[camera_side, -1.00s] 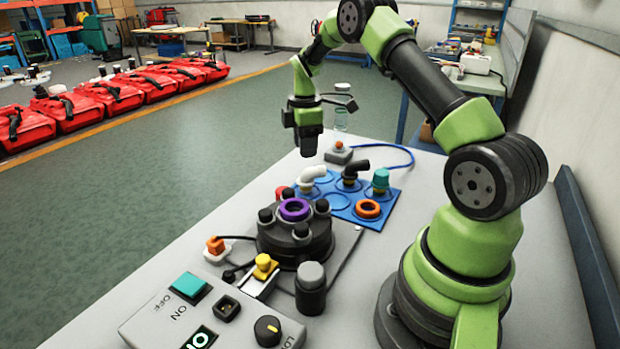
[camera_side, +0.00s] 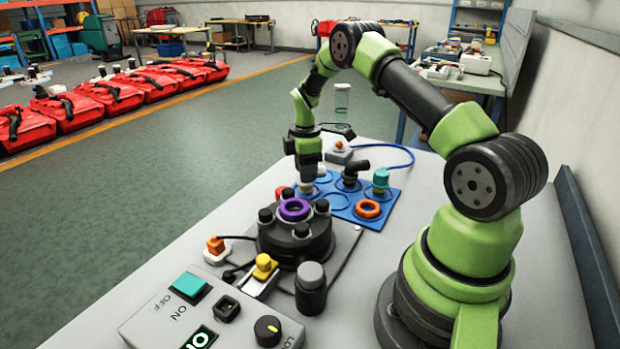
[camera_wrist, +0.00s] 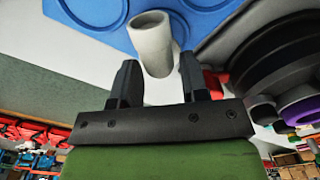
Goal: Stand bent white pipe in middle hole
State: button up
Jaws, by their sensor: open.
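The bent white pipe (camera_side: 306,187) stands at the far left of the blue mat (camera_side: 340,210), mostly hidden behind my gripper (camera_side: 306,172) in the side view. In the wrist view the pipe (camera_wrist: 153,45) lies between the two dark fingers of my gripper (camera_wrist: 160,85), which are apart. I cannot tell whether either finger touches it. The black round fixture (camera_side: 292,238) stands nearer the camera, with a purple ring (camera_side: 295,209) around its middle hole. The hole's inside is not clear.
A bent black pipe (camera_side: 352,172), a teal-capped part (camera_side: 381,178) and an orange ring (camera_side: 367,209) are on the blue mat. A control box (camera_side: 210,318), a yellow-topped clamp (camera_side: 263,268) and a dark cylinder (camera_side: 310,288) stand in front of the fixture.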

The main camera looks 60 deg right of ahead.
grip_shut()
jog(key=shift+r, duration=2.5)
jog(key=s+a+r+n, duration=0.2)
jog(key=s+a+r, duration=0.25)
jog(key=a, duration=0.35)
jog(key=s+a+r+n, duration=0.1)
jog(key=s+a+r, duration=0.2)
jog(key=a+r, duration=0.4)
notch_tip(320, 180, down, 6)
jog(key=a, duration=0.1)
jog(key=shift+w+f, duration=0.25)
